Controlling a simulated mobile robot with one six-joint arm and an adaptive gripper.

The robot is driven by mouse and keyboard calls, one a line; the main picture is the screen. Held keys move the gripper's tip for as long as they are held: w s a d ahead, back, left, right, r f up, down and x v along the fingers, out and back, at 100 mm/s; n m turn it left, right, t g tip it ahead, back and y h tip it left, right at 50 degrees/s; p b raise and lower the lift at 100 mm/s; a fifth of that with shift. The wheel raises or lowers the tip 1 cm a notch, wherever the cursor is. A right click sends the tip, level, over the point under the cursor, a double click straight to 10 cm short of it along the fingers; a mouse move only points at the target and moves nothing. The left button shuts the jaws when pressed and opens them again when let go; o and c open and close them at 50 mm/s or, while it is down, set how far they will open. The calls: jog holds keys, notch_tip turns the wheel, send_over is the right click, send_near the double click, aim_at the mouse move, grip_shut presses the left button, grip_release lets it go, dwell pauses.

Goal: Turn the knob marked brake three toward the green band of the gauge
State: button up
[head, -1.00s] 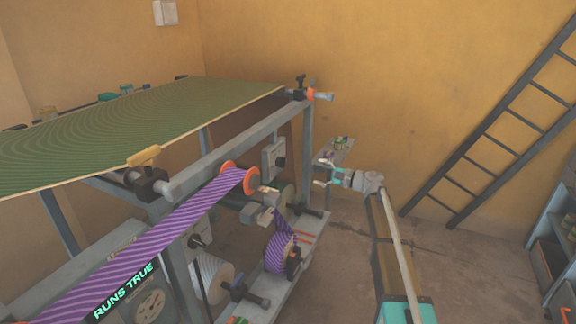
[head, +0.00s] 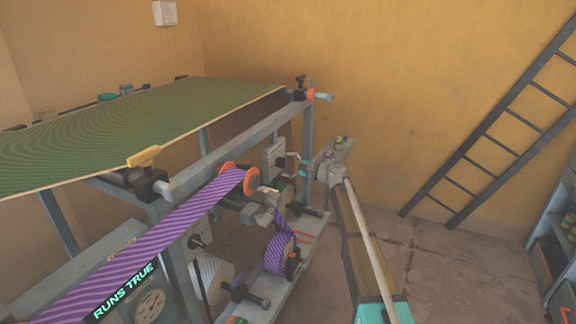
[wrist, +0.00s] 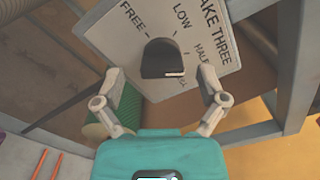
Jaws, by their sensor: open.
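The black brake three knob (wrist: 162,58) stands on a white plate (wrist: 128,28) in the wrist view. The plate reads "AKE THREE", "FREE", "LOW" and "HALF"; another label is partly hidden. A small white mark shows on the knob's near edge. My gripper (wrist: 161,73) is open, one finger on each side of the knob, with gaps on both sides. In the head view the plate's grey box (head: 271,157) hangs on the press frame, and my gripper (head: 297,158) is just right of it. A round gauge (head: 149,305) is at the lower left; its band is too small to read.
Purple striped web (head: 165,225) runs over an orange-flanged roller (head: 251,181). Frame posts and rollers crowd around the box.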

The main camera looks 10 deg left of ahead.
jog(key=shift+w+a, duration=0.2)
jog(key=shift+a, duration=0.35)
jog(key=c, duration=1)
jog(key=shift+d, duration=0.7)
jog(key=shift+c, duration=0.8)
jog(key=shift+a, duration=0.6)
